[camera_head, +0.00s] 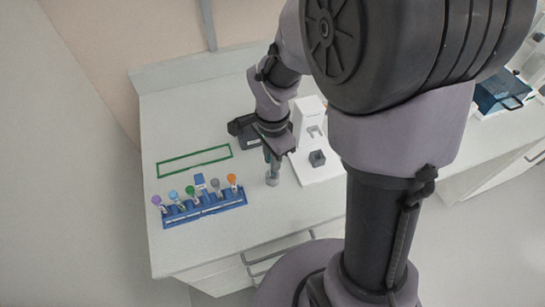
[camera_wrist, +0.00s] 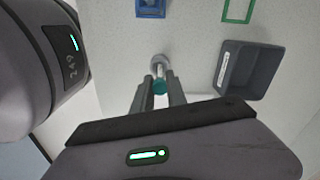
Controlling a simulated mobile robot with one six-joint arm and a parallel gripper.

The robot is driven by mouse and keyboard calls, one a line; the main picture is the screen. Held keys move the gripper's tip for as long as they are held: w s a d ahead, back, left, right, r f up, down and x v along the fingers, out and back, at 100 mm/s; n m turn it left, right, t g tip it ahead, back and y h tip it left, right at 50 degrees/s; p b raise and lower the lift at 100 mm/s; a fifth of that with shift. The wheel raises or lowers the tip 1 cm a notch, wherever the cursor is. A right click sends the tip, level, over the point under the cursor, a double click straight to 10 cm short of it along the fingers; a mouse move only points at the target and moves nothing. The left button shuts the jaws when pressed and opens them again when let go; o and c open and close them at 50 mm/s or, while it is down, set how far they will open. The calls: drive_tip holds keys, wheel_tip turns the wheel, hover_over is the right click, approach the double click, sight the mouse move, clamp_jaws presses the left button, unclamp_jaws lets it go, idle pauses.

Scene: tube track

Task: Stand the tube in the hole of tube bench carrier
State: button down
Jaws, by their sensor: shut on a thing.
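My gripper (camera_head: 268,158) is over the bench, left of the white device. In the wrist view its two fingers (camera_wrist: 160,88) are shut on a tube with a teal cap (camera_wrist: 160,87). The tube's pale lower body (camera_wrist: 157,62) shows beyond the fingers, and its grey end (camera_head: 272,179) shows below the gripper in the head view. Whether that end touches the bench is unclear. A blue part (camera_wrist: 150,8) also shows at the wrist view's top edge. Its hole is not clear.
A long blue rack (camera_head: 206,210) holds several tubes with coloured caps at the front left. A green outline (camera_head: 194,159) lies behind it. Bare bench lies between gripper and rack.

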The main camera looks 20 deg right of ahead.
drive_tip(key=shift+f+b, duration=0.3)
drive_tip(key=shift+f, duration=0.1)
drive_tip(key=shift+f+b, duration=0.3)
idle(0.3)
drive_tip(key=c, duration=1.3)
unclamp_jaws()
drive_tip(key=shift+o, duration=0.2)
drive_tip(key=shift+r, duration=0.1)
wheel_tip(320, 180, up, 17)
drive_tip(key=p, duration=0.6)
drive_tip(key=shift+r, duration=0.2)
